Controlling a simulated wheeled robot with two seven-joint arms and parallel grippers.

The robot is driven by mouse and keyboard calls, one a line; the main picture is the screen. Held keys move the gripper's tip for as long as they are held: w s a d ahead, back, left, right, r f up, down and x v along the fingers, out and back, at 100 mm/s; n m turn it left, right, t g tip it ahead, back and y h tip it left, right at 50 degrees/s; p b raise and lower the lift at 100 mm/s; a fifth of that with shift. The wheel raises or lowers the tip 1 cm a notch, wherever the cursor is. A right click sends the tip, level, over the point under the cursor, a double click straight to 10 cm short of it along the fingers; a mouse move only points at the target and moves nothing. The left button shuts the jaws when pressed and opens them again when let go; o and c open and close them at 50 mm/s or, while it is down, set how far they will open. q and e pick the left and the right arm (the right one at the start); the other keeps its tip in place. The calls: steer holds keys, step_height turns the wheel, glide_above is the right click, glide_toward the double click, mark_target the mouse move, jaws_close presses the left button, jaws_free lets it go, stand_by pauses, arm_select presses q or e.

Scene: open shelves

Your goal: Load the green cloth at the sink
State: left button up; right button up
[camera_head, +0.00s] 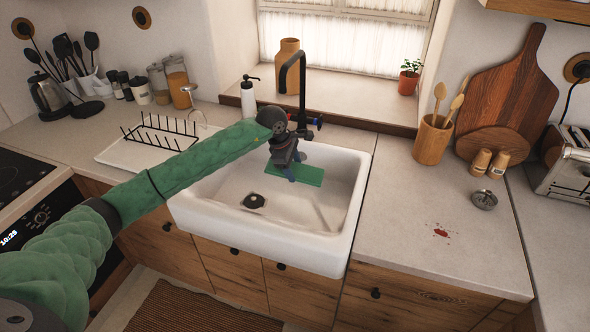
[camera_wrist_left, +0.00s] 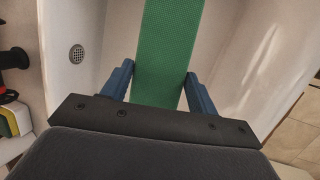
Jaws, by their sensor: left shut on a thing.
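The green cloth (camera_head: 308,175) is a flat rectangle over the inside of the white sink (camera_head: 215,222). My left gripper (camera_head: 292,178) reaches over the sink and is shut on the cloth. In the left wrist view the cloth (camera_wrist_left: 167,45) stretches away from between the two blue fingers of the gripper (camera_wrist_left: 158,85). The gripper covers part of the cloth in the head view. I cannot tell whether the cloth touches the basin. My right gripper is not in view.
A black faucet (camera_head: 303,88) stands behind the sink. A dish rack (camera_head: 160,135) is at its left. On the right counter are a red stain (camera_head: 440,233), a metal sink strainer (camera_head: 484,200), two shakers and a wooden utensil pot (camera_head: 432,140). The counter around the stain is mostly clear.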

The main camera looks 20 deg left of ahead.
arm_select(q)
steer(key=shift+w+d+r, duration=0.1)
steer(key=shift+w+d, duration=0.05)
steer(key=shift+d, duration=0.15)
steer(key=shift+w+a+m, duration=0.1)
steer(key=shift+m, duration=0.2)
steer(key=shift+w+a+m, duration=0.1)
steer(key=shift+a+m, duration=0.2)
steer(key=shift+a, duration=0.1)
steer(key=shift+d+f, duration=0.4)
steer(key=shift+f, duration=0.05)
steer(key=shift+a+f, duration=0.25)
steer(key=shift+f, duration=0.8)
steer(key=shift+f+b, duration=4.65)
steer(key=shift+f, duration=1.4)
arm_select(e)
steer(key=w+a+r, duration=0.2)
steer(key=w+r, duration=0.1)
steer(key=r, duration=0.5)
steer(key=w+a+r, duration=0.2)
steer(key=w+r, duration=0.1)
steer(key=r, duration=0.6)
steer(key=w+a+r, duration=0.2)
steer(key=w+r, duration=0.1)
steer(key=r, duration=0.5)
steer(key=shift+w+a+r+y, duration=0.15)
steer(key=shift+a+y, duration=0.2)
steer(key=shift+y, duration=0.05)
